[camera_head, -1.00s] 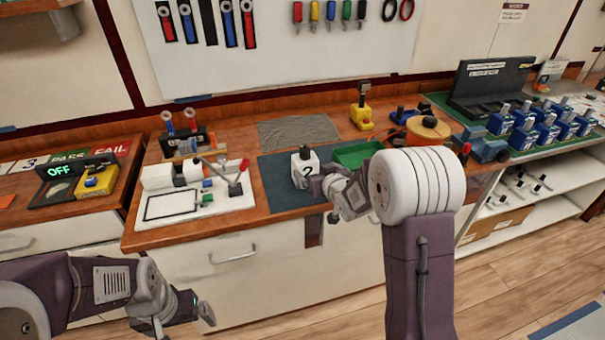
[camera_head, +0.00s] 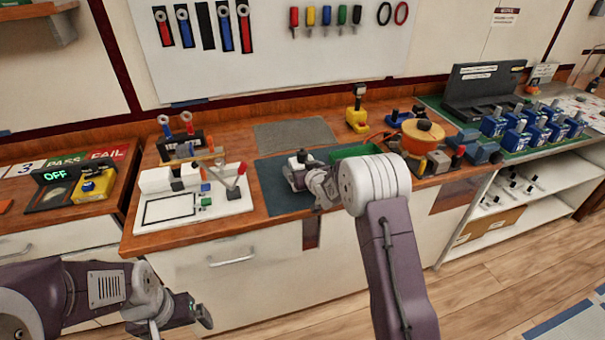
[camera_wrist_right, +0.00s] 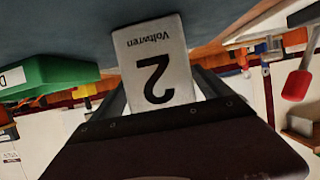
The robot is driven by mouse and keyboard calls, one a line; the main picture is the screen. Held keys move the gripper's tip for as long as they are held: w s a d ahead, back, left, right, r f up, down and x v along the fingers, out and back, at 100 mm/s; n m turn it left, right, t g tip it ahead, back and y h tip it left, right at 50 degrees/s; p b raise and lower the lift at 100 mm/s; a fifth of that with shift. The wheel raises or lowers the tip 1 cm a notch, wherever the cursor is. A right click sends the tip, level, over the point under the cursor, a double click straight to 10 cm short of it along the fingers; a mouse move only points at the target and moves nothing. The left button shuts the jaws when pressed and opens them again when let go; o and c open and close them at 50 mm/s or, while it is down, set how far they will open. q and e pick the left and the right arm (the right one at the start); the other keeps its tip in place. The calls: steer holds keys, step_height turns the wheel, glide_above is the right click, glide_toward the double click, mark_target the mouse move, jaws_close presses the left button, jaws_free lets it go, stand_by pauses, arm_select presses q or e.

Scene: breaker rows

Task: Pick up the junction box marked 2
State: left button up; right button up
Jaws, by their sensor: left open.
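The junction box marked 2 (camera_head: 299,161) is a small white box with a dark top part, on the dark mat (camera_head: 270,194). My right gripper (camera_head: 304,179) is at its near side and hides much of its front. In the right wrist view the box (camera_wrist_right: 155,62) shows its upside-down "2" between the fingers of my right gripper (camera_wrist_right: 160,85). The fingers lie close along both sides; whether they press on it is unclear. My left gripper (camera_head: 204,312) is open and empty, low in front of the counter.
A green tray (camera_head: 345,153) is just right of the box. A white board with a lever (camera_head: 228,195) stands to the left. An orange spool (camera_head: 422,132), a yellow tool (camera_head: 356,118) and several blue units (camera_head: 520,138) are farther right. A grey cloth (camera_head: 295,133) lies behind the mat.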

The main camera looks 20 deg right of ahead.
mark_target(302, 151)
steer(key=c, duration=1.7)
step_height(302, 151, up, 10)
steer(key=shift+w+r+p, duration=0.1)
steer(key=shift+p, duration=0.5)
steer(key=shift+c, duration=0.2)
